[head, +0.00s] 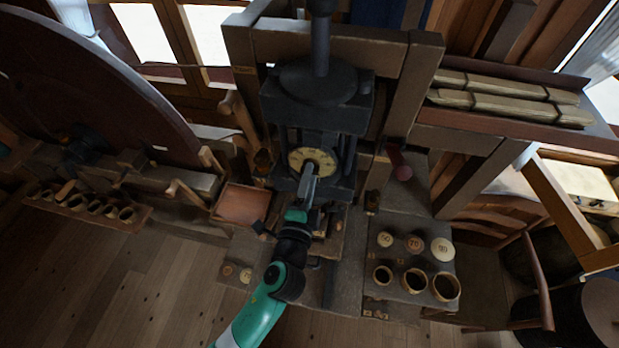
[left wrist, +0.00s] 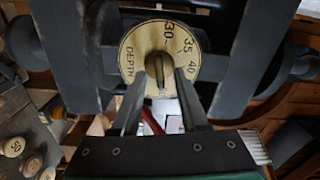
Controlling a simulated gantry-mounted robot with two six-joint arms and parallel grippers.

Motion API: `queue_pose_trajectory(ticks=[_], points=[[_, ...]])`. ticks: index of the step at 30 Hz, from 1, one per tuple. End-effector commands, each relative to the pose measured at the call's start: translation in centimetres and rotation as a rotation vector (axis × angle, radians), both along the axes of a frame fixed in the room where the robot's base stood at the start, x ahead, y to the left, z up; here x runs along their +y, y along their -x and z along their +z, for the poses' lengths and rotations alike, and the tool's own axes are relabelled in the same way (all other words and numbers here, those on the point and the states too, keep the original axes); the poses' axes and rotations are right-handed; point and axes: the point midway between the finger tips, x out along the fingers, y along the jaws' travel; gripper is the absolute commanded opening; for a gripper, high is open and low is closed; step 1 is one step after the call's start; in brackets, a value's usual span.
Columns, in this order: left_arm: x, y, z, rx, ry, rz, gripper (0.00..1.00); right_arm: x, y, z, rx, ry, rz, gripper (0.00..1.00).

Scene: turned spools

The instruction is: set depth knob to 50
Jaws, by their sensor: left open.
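The depth knob's dial (head: 312,158) is a round cream plate on the front of the dark press in the head view. In the left wrist view the dial (left wrist: 135,42) carries the word DEPTH and the numbers 30, 35 and 40; the rest is hidden behind my fingers. The dark knob (left wrist: 160,66) is at its centre, and I cannot read its pointer. My left gripper (head: 309,177) reaches up in front of the dial. In the left wrist view its open fingers (left wrist: 160,80) stand on either side of the knob; contact is unclear. My right gripper is not in view.
The press's dark posts (left wrist: 102,45) flank the dial closely. A board with labelled round pieces and cups (head: 396,262) stands at the lower right. A shallow reddish tray (head: 243,204) is left of my arm. A large wheel (head: 85,85) fills the upper left.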

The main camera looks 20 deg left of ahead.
Motion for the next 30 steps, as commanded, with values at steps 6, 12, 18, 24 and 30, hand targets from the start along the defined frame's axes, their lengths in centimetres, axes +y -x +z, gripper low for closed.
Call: queue_pose_trajectory(ticks=[6, 12, 18, 24, 30], points=[[-0.2, 0.8, -0.1, 0.000, 0.000, -0.001, 0.44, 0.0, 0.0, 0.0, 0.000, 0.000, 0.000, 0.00], [-1.2, 4.8, -0.2, 0.000, 0.000, -0.005, 0.44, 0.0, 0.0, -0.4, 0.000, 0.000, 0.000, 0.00], [-2.1, 9.3, -0.2, 0.000, 0.000, -0.004, 0.44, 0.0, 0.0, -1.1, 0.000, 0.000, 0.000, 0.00], [-2.4, 11.3, 0.0, 0.000, 0.000, -0.002, 0.44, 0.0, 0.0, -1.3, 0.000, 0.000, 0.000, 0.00], [-2.4, 11.4, 0.0, 0.000, 0.000, 0.000, 0.44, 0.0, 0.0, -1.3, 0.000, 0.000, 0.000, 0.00]])
